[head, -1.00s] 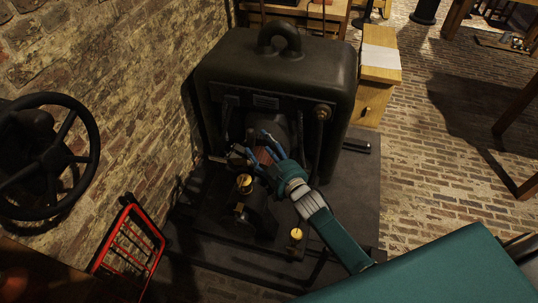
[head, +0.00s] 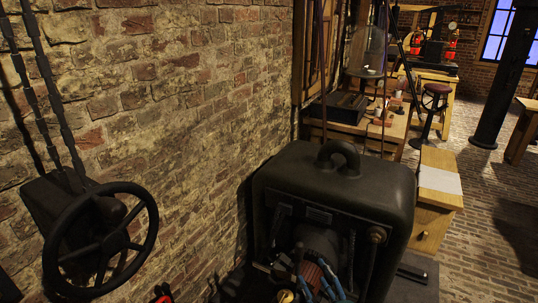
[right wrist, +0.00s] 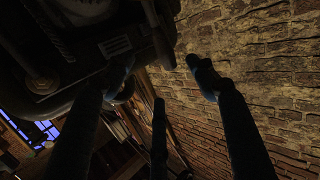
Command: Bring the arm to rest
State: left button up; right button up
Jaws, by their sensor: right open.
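My right gripper (head: 322,284) shows at the bottom edge of the head view, where only its blue fingers are seen. They are in front of the open face of a big dark machine (head: 335,175) with a ring on top. In the right wrist view the gripper (right wrist: 158,85) is open, its dark fingers spread apart with nothing between them. The machine's dark body (right wrist: 90,35) is at upper left there, and brick wall lies on the right. Most of my right arm is outside the head view. My left gripper is not in view.
A handwheel (head: 100,238) is at the left by the brick wall (head: 200,90). A wooden cabinet (head: 436,200) stands right of the machine. Brick floor (head: 490,215) at the right is clear.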

jog(key=s+d+f+m+g+h, duration=0.15)
jog(key=s+g, duration=0.45)
jog(key=s, duration=1)
jog(key=s+f+g+h, duration=0.15)
jog(key=s+g, duration=0.55)
jog(key=s, duration=0.9)
notch_tip(320, 180, down, 24)
jog(key=s+g, duration=0.1)
jog(key=s+d+f+g, duration=0.1)
jog(key=s+d+f, duration=0.2)
jog(key=s+f, duration=1.5)
jog(key=shift+f+n, duration=0.1)
jog(key=shift+n, duration=0.15)
